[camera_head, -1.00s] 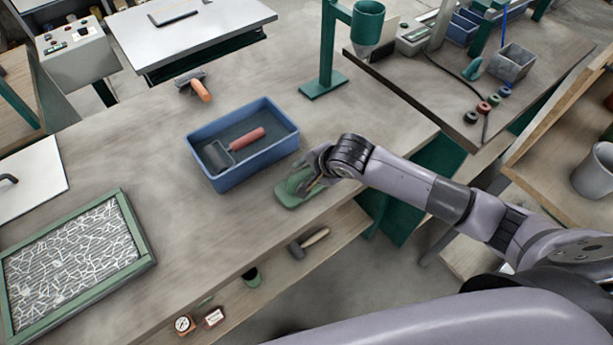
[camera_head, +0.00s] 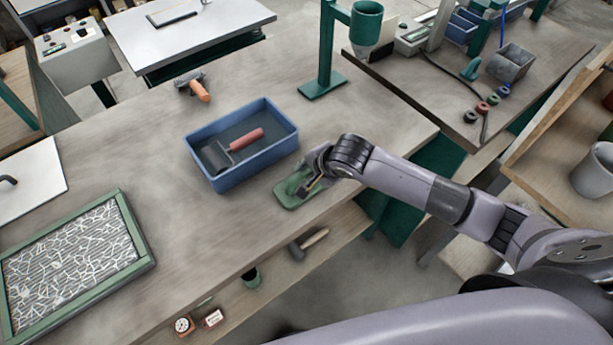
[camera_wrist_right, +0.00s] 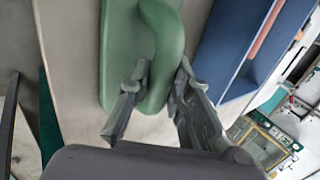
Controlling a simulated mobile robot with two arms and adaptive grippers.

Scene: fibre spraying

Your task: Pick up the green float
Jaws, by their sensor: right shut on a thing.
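The green float (camera_head: 286,195) lies flat on the wooden workbench, right of and in front of the blue tray. In the right wrist view the float (camera_wrist_right: 118,50) shows its flat plate and its rounded green handle (camera_wrist_right: 165,45). My right gripper (camera_head: 306,184) is at the float, its fingers (camera_wrist_right: 156,90) on both sides of the handle and shut on it. The float's far end is cut off in the wrist view. My left gripper is not in view.
The blue tray (camera_head: 245,178) with a red-handled roller (camera_head: 236,147) stands close left of the float. A green stand (camera_head: 322,88) is behind. A framed fibre panel (camera_head: 140,265) lies at left. A hammer (camera_head: 309,243) is on the lower shelf.

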